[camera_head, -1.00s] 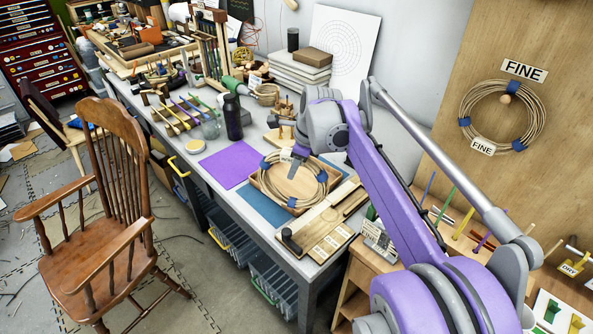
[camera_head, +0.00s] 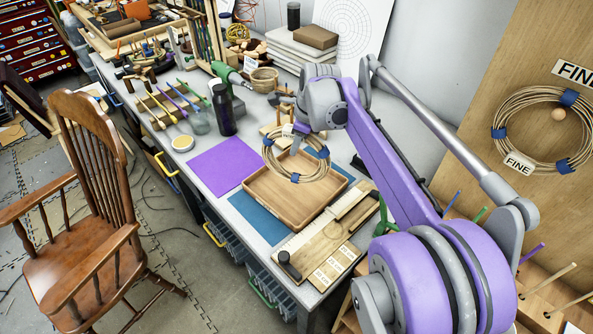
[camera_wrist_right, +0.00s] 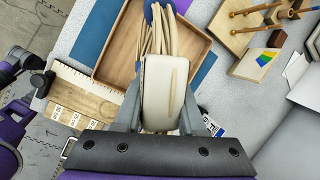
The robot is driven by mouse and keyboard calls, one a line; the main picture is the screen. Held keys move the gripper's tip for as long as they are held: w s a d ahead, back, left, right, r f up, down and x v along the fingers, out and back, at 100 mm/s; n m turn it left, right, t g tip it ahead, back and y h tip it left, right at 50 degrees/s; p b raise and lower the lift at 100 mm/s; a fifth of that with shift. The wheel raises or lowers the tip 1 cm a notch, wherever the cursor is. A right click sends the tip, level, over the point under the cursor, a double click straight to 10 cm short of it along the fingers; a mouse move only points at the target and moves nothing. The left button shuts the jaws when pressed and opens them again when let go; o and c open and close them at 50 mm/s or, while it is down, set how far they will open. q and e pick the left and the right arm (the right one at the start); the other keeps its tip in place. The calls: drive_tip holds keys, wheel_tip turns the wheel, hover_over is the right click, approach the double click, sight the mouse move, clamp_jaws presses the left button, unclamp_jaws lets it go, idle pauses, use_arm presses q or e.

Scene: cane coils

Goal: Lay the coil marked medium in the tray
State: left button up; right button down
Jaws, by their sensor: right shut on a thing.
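A tan cane coil with blue bands (camera_head: 295,178) hangs from my right gripper (camera_head: 301,129) in the head view. It appears tilted up, above the far part of the wooden tray (camera_head: 272,199). The tray's visible floor is empty. My right gripper is shut on the coil's upper edge; a small pale tag there is unreadable. In the right wrist view, the gripper (camera_wrist_right: 160,95) has a pale block between its fingers, with cane strands (camera_wrist_right: 158,32) beyond it over the tray (camera_wrist_right: 118,42).
The tray stands on a blue mat (camera_head: 254,216) beside a purple mat (camera_head: 222,165). A board with a ruler and labels (camera_head: 325,248) lies near the bench's front edge. A coil tagged FINE (camera_head: 497,132) hangs on the wall panel at right. A dark bottle (camera_head: 223,110) stands behind.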

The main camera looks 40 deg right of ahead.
wheel_tip(320, 180, down, 3)
drive_tip(key=shift+a, duration=0.1)
drive_tip(key=shift+f, duration=2.2)
drive_tip(key=shift+f, duration=0.15)
drive_tip(key=c, duration=0.5)
unclamp_jaws()
